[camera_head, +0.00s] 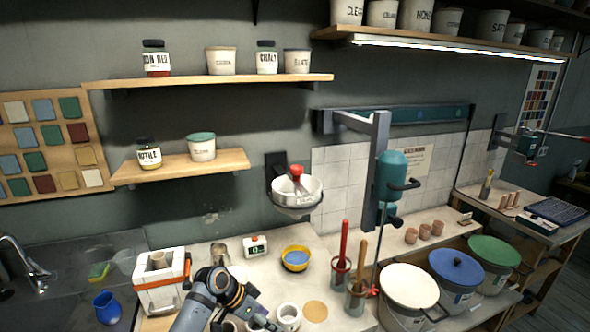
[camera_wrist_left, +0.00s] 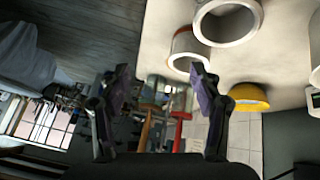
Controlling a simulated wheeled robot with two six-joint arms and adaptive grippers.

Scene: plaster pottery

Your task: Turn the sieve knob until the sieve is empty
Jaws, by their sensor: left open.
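The sieve (camera_head: 298,190) is a white bowl held on a dark wall bracket, in the middle of the head view. Its red knob (camera_head: 296,170) stands on top. Whether anything lies inside the sieve is too small to tell. A yellow bowl (camera_head: 296,251) with blue contents stands on the counter below the sieve; it also shows in the left wrist view (camera_wrist_left: 248,97). My left gripper (camera_wrist_left: 158,85) is open and empty. It is low over the front counter beside white cups (camera_head: 288,317), well below and apart from the knob. My right gripper is not in view.
A white box (camera_head: 162,281) with an orange edge and a small timer (camera_head: 255,246) stand left of the bowl. Cups with red and tan handled tools (camera_head: 341,265) stand to its right. A teal machine (camera_head: 391,175) and lidded buckets (camera_head: 408,284) are farther right.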

